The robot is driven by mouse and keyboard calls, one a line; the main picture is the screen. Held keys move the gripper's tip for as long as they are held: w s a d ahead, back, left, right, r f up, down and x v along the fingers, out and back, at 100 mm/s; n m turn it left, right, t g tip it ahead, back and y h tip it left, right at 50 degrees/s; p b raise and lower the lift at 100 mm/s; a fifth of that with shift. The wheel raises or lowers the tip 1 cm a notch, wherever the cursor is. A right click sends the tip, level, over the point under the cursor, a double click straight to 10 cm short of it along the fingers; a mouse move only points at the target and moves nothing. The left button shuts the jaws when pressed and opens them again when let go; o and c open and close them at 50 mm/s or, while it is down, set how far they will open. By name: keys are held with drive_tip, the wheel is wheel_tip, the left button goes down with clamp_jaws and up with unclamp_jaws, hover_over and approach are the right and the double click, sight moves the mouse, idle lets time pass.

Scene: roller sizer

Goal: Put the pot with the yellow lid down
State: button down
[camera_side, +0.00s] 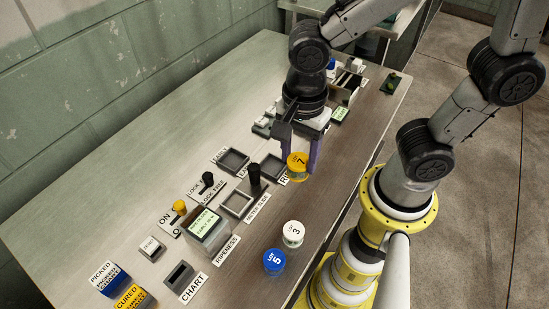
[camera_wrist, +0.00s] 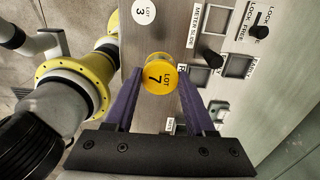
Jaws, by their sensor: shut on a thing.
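The pot with the yellow lid (camera_side: 297,160), marked LOT 7, is between the purple fingers of my gripper (camera_side: 299,168). My gripper is shut on it. In the wrist view the yellow lid (camera_wrist: 159,75) faces the camera, with one finger on each side. The pot looks upright and is low over the table's (camera_side: 340,190) front half. I cannot tell whether its base touches the wood.
A white-lidded pot (camera_side: 293,233) marked 3 and a blue-lidded pot (camera_side: 274,261) marked 5 stand nearer the camera. Square frames (camera_side: 237,204), a black knob (camera_side: 255,176) and a display box (camera_side: 207,231) stand to the left. Bare wood lies right of my gripper.

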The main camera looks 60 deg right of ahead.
drive_tip(key=shift+s+r, duration=0.1)
drive_tip(key=shift+w+r+n, duration=0.1)
drive_tip(key=shift+w+n, duration=0.2)
drive_tip(key=shift+n, duration=0.2)
drive_tip(key=w+d+f+m, duration=0.1)
drive_tip(key=w+d, duration=0.5)
drive_tip(key=w, duration=0.1)
drive_tip(key=w+f, duration=0.3)
drive_tip(key=w, duration=0.1)
drive_tip(key=w+a+f, duration=0.1)
drive_tip(key=w+f, duration=0.1)
drive_tip(key=w, duration=0.2)
drive_tip(key=w+a+f, duration=0.1)
drive_tip(key=w+f, duration=0.2)
drive_tip(key=w, duration=0.1)
drive_tip(key=shift+w+a+f, duration=0.25)
drive_tip(key=shift+f, duration=0.1)
drive_tip(key=shift+w+a+f, duration=0.1)
drive_tip(key=shift+w+f, duration=0.35)
drive_tip(key=shift+f, duration=1.6)
drive_tip(key=shift+f, duration=0.15)
